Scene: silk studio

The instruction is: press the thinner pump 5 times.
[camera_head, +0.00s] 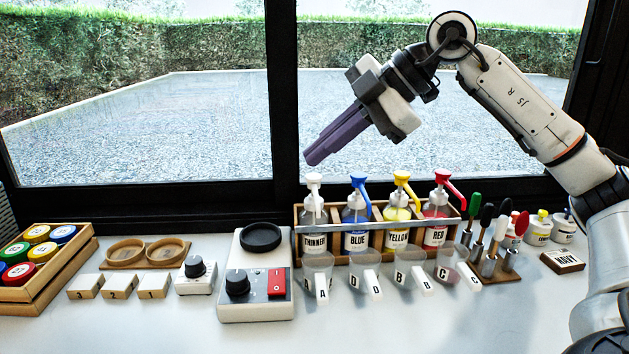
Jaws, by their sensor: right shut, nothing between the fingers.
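The thinner pump bottle (314,214) has a white pump head (314,181) and a label reading THINNER. It stands upright at the left end of a wooden rack (448,228). My right gripper (310,160) is shut and empty. Its purple fingers point down and left, and in the picture their tips are just above the white pump head. They appear apart from it, but the distance in depth is hard to tell. My left gripper is not in view.
Blue (356,217), yellow (399,216) and red (437,208) pump bottles fill the rest of the rack. Several clear cups stand before it, including one marked A (318,270). A device with a black disc (258,285) stands left. The front right table is clear.

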